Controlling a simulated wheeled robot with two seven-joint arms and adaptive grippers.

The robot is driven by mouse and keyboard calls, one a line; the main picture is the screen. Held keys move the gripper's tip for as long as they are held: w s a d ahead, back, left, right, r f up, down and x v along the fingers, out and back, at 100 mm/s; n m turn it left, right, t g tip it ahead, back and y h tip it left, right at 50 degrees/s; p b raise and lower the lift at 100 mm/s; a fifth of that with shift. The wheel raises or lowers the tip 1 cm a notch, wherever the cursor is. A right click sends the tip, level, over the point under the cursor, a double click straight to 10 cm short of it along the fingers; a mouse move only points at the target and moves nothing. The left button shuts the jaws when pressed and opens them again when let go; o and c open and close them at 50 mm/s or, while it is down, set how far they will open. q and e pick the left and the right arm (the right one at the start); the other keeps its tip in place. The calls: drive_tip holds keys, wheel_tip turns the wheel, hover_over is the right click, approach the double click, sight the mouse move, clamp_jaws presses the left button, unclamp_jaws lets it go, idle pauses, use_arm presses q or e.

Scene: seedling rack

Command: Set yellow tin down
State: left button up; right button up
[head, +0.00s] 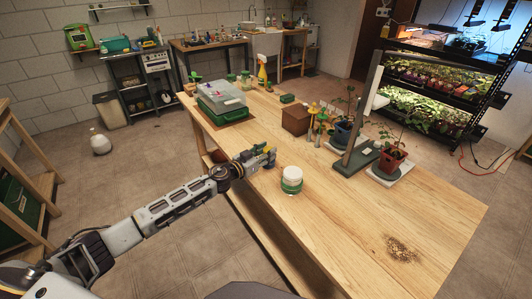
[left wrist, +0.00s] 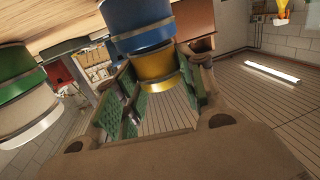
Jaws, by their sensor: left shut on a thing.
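The yellow tin (left wrist: 158,68) is between the green-padded fingers of my left gripper (left wrist: 150,105) in the left wrist view, which is upside down. My left gripper is shut on it. The blue tin (left wrist: 140,25) is right against it on the table side, so the yellow tin is at the blue tin's top; whether they touch I cannot tell. In the head view my left gripper (head: 264,156) is over the table's left edge and largely hides these tins. A white tin (head: 291,172) sits on a green tin (head: 291,186) just right of the gripper. My right gripper is not in view.
The wooden table (head: 350,235) is clear toward the front right. A brown box (head: 295,119) stands behind the tins. Potted seedlings (head: 391,161) and a grey-green stand (head: 356,161) are to the right. A clear-lidded green crate (head: 222,105) is at the back left.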

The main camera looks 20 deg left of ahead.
use_arm(q)
drive_tip(key=shift+f, duration=0.15)
drive_tip(key=o, duration=1)
